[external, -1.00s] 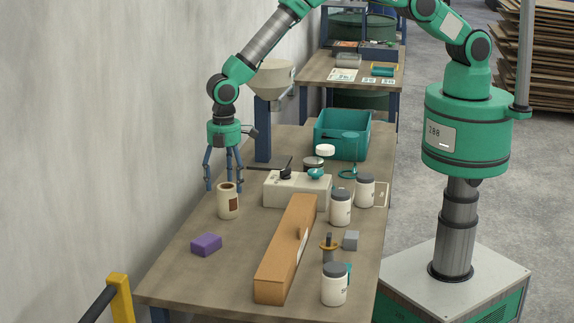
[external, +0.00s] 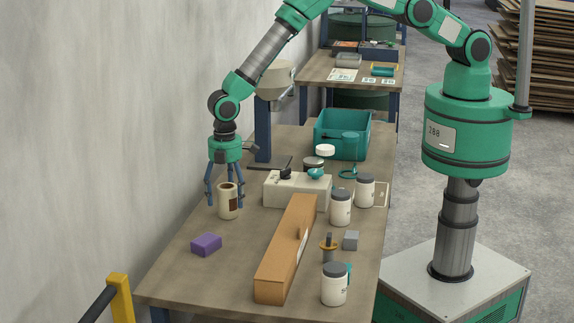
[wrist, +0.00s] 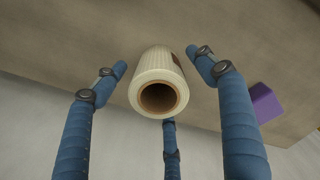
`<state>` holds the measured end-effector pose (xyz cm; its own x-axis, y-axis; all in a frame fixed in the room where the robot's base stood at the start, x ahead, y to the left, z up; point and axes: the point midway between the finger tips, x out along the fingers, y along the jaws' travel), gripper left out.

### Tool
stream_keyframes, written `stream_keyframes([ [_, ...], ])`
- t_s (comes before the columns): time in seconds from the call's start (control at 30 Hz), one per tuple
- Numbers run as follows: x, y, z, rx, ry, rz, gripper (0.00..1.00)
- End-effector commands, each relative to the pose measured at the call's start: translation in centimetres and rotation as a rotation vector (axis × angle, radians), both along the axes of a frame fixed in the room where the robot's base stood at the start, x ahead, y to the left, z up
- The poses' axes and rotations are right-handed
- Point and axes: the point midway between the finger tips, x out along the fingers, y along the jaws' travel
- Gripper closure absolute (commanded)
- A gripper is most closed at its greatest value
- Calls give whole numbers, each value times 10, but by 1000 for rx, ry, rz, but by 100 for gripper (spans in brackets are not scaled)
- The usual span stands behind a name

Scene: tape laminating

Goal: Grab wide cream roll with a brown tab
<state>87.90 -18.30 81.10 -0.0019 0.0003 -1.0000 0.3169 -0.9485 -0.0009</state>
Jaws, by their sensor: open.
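The wide cream roll (external: 222,207) stands upright on the table near its left edge, with a brown tab (external: 234,204) on its side. In the wrist view the cream roll (wrist: 152,70) shows its hollow end, and a bit of the brown tab (wrist: 177,59) shows on its right side. My gripper (external: 224,203) points down at the roll with its blue fingers open. In the wrist view my gripper (wrist: 160,84) has fingers spread to the left, right and below the roll, with gaps visible between them and it.
A purple block (external: 206,244) lies in front of the roll, and a long orange-brown box (external: 280,262) lies to its right. A cream box-shaped device (external: 290,192), several white jars with dark lids (external: 340,208) and a teal bin (external: 332,147) stand further right and behind. A wall (external: 90,130) rises on the left.

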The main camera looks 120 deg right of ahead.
Motion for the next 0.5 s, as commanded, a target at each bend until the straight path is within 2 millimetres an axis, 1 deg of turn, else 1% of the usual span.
stream_keyframes([
  [0.1, 0, 0, -13, 0, 0, 0, 29],
  [0.23, 0, 0, -25, 0, -1, 0, 29],
  [0.33, 0, 0, -30, 0, -1, 0, 29],
  [0.5, 0, 0, -31, 0, -2, 0, 29],
])
